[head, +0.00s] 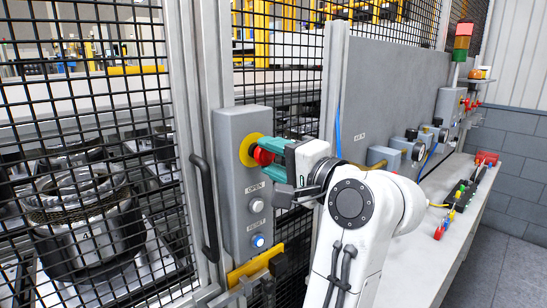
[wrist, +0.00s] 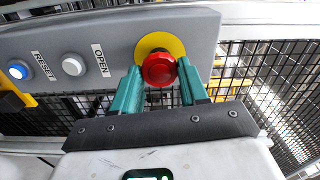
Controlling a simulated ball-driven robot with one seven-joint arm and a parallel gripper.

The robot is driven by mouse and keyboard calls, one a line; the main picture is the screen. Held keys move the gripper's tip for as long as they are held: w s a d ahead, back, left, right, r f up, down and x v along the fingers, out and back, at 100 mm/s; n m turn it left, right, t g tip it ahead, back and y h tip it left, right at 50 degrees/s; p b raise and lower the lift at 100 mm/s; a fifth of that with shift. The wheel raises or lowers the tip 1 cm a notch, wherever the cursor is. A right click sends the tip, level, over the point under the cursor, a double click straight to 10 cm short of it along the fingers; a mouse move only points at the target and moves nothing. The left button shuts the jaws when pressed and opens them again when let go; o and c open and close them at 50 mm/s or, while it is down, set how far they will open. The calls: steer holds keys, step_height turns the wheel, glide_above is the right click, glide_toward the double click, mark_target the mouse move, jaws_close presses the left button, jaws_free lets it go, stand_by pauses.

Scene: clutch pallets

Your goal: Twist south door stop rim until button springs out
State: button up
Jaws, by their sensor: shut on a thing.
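The south door stop is a red mushroom button (wrist: 159,69) on a yellow disc (head: 247,150), at the top of a grey control box (head: 228,130) on the fence post. My gripper (wrist: 160,82) has its two green fingers on either side of the red rim, shut on it. In the head view, the green fingers (head: 268,158) cover much of the button. Whether the button is pressed in or sprung out I cannot tell.
Below the stop are a white OPEN button (head: 253,205) and a lit blue RESET button (head: 258,241). A black door handle (head: 205,207) stands to the left, beside mesh fencing. A bench (head: 440,225) with tools runs along the right.

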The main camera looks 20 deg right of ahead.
steer(key=shift+d, duration=0.1)
steer(key=o, duration=1.1)
steer(key=b+v, duration=0.5)
steer(key=v, duration=0.3)
steer(key=shift+s+d+f, duration=0.1)
steer(key=shift+s+f, duration=0.05)
steer(key=shift+s, duration=0.2)
steer(key=b+v, duration=0.2)
steer(key=b, duration=0.2)
